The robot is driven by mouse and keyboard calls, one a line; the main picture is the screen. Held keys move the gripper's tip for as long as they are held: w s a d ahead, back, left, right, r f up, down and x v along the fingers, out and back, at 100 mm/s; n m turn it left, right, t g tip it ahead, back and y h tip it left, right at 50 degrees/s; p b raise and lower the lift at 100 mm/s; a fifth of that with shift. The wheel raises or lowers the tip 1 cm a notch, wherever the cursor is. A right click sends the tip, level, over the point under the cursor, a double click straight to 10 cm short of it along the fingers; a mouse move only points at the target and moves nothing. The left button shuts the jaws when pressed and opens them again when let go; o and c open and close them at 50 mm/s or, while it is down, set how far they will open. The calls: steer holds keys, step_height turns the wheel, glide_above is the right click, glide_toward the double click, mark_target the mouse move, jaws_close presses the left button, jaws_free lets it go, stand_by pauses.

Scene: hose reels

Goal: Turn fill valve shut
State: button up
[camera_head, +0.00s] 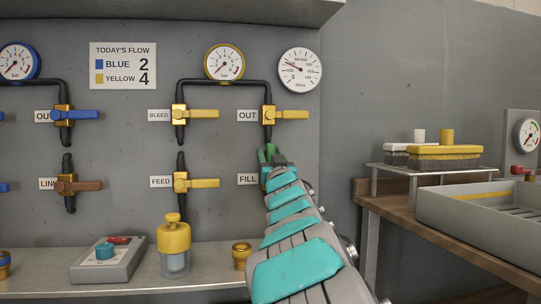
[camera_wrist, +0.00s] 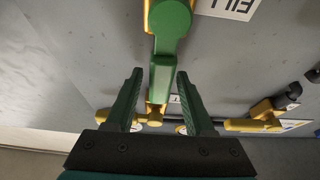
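The fill valve shows in the wrist view as a yellow body (camera_wrist: 170,18) with a green lever handle (camera_wrist: 162,75). The handle runs from the body towards my gripper (camera_wrist: 160,78). My gripper is open, with one green finger on each side of the handle's free end. Small gaps show beside the handle; I cannot tell how deep it sits between the fingers. In the head view my gripper (camera_head: 268,154) is at the wall panel, just above the FILL label (camera_head: 248,179). My arm hides the fill valve there.
The OUT valve (camera_head: 268,114) with a yellow handle is just above my gripper. The BLEED valve (camera_head: 180,113) and FEED valve (camera_head: 181,182) are to the left. A yellow-capped jar (camera_head: 174,245) and brass fitting (camera_head: 241,255) stand on the shelf below. A workbench (camera_head: 420,232) is at right.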

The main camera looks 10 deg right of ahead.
jaws_close()
stand_by(1.2)
